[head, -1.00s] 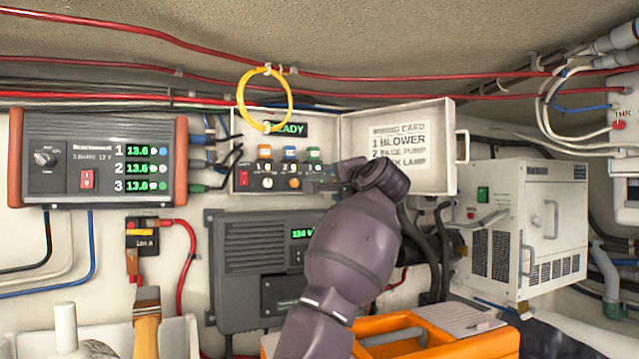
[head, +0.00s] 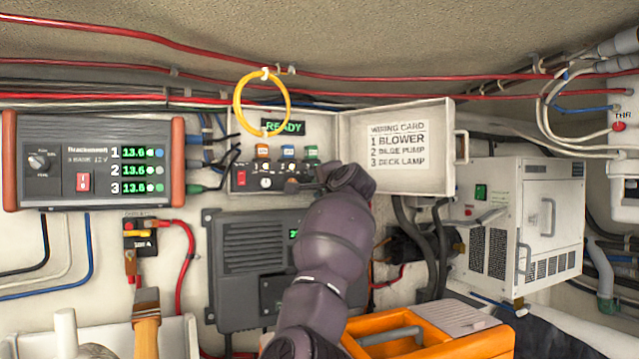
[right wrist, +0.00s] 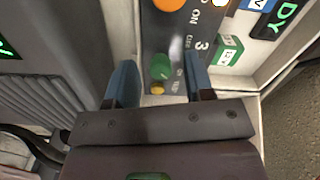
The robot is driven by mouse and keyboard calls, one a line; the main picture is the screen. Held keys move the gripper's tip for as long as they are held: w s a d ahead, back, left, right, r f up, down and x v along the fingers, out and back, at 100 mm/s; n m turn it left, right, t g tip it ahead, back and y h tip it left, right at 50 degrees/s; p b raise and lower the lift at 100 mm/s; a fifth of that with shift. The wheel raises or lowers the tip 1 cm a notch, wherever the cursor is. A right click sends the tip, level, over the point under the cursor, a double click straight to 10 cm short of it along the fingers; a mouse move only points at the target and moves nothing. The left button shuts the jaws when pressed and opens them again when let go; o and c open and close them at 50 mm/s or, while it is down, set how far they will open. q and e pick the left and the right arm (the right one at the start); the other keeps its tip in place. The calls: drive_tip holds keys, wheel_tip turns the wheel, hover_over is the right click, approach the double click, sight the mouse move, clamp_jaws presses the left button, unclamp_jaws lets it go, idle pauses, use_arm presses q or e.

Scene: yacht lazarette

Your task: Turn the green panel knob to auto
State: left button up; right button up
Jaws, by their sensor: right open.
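The open panel box (head: 230,150) on the back wall has a dark control strip with knobs and a lit READY display (head: 283,127). In the right wrist view the green knob (right wrist: 160,66) sits at the strip's end, beside the label numbered 3, with a small yellow part (right wrist: 157,87) near it. My right gripper (right wrist: 159,72) is open, with one blue-grey finger on each side of the green knob; I cannot tell if they touch it. In the head view my right gripper (head: 326,178) covers the green knob. Its pointer setting is unclear. My left gripper is not in view.
The box's open door (head: 410,178) with a wiring card stands right of my wrist. A yellow cable loop (head: 238,108) hangs over the box's upper left. A grey unit (head: 240,255) is below, and an orange case (head: 440,345) is at the front.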

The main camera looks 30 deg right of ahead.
drive_tip(key=shift+c, duration=0.3)
clamp_jaws()
drive_tip(key=shift+f, duration=0.1)
drive_tip(key=n+b, duration=0.1)
drive_tip(key=n, duration=0.1)
drive_tip(key=shift+n, duration=0.4)
drive_tip(key=n, duration=0.3)
drive_tip(key=shift+b, duration=0.35)
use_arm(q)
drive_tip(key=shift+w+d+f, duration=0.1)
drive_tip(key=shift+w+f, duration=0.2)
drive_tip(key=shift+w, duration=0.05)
use_arm(e)
drive_tip(key=shift+n, duration=1.6)
